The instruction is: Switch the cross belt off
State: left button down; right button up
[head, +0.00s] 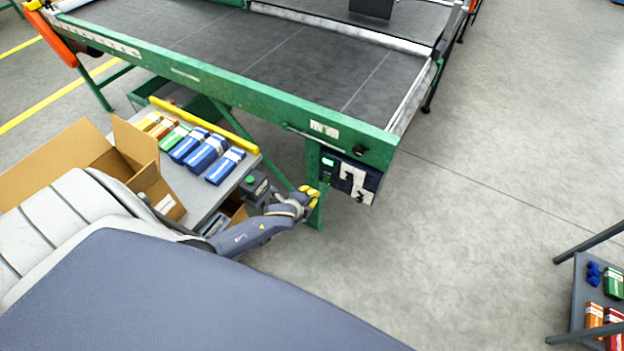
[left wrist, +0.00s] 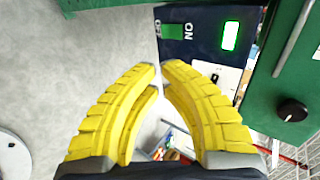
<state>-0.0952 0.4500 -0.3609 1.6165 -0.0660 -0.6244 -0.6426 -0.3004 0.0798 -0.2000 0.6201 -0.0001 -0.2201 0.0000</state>
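The cross belt (head: 290,55) is a dark belt in a green frame. A dark blue control box (head: 371,184) hangs under its near right corner, with a lit green lamp (head: 328,162) and white plates carrying black knobs. In the left wrist view, a green rocker switch (left wrist: 173,38) lettered ON and OFF sits on the box, beside the lit lamp (left wrist: 230,36). My left gripper (head: 314,195) is just left of and below the box. In the left wrist view its yellow fingertips (left wrist: 159,69) meet just short of the rocker, with nothing between them. My right gripper is out of view.
A small table (head: 213,197) with several coloured cartons and an open cardboard box (head: 131,158) stands left of the gripper. A black knob (head: 360,150) is on the green frame. A shelf (head: 577,318) is at lower right; the floor between is clear.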

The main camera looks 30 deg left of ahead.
pick_arm(q)
jog(key=c, duration=2.2)
grip_release()
jog(key=shift+s+f, duration=0.25)
jog(key=shift+s, duration=0.3)
send_near(330, 182)
jog(key=w+f, duration=0.3)
jog(key=f, duration=0.1)
jog(key=shift+w, duration=0.9)
jog(key=shift+w+f, duration=0.15)
jog(key=shift+w, duration=0.25)
jog(key=shift+f, duration=0.15)
